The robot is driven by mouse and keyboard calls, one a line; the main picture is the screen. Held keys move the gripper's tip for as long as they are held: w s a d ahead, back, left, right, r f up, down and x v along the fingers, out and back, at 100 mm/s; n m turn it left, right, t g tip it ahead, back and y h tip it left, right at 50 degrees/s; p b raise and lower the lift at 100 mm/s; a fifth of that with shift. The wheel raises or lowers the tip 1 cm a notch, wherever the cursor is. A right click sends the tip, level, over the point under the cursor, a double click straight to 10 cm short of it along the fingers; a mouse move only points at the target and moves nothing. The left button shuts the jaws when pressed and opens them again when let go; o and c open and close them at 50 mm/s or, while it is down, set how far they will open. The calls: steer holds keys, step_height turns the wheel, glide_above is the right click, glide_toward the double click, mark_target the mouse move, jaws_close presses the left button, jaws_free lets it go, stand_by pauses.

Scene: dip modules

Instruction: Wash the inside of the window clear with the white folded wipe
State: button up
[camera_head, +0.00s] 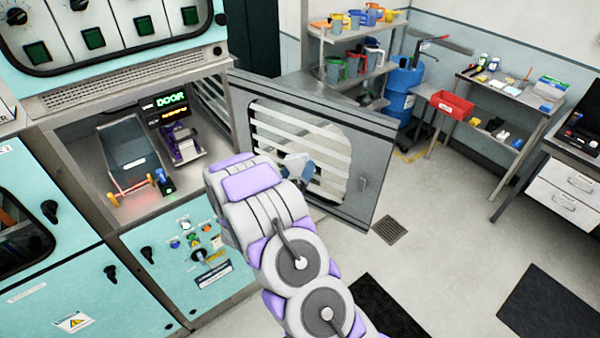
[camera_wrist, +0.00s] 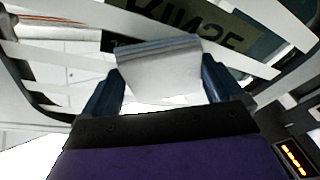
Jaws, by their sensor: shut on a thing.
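The window (camera_head: 275,128) is set in the grey door that stands open from the machine's chamber. White slats or stripes cross much of the pane; a patch around its right and middle looks plain and pale. My gripper (camera_head: 302,168) is in front of the pane, partly hidden by my arm. In the wrist view my gripper (camera_wrist: 160,88) is shut on the white folded wipe (camera_wrist: 160,72), which spans between the two dark blue fingers. The wipe's far edge is close to the pane; I cannot tell whether it touches. The wipe also shows small in the head view (camera_head: 295,158).
The open chamber holds a grey tilted bin (camera_head: 130,150) and a purple device (camera_head: 182,145). A lit DOOR display (camera_head: 170,100) is behind them. Shelves, a blue drum (camera_head: 402,88) and benches stand further back.

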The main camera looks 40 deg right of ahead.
steer(key=shift+w+a+p, duration=0.45)
steer(key=shift+w+a, duration=0.3)
steer(key=shift+w, duration=1.15)
steer(key=shift+w+a+p, duration=0.4)
steer(key=shift+w+a, duration=0.35)
steer(key=shift+w, duration=1.2)
steer(key=shift+w+a+p, duration=0.45)
steer(key=shift+w+a, duration=0.3)
steer(key=shift+w, duration=1.15)
steer(key=shift+s+a+f, duration=0.15)
steer(key=shift+a, duration=0.35)
steer(key=b, duration=0.1)
glide_toward(270, 148)
steer(key=shift+w+a+r, duration=0.2)
steer(key=shift+w+r, duration=0.3)
steer(key=shift+w, duration=0.05)
steer(key=shift+d, duration=0.1)
steer(key=a, duration=0.1)
steer(key=s+a, duration=0.1)
steer(key=a, duration=0.1)
steer(key=shift+b, duration=0.3)
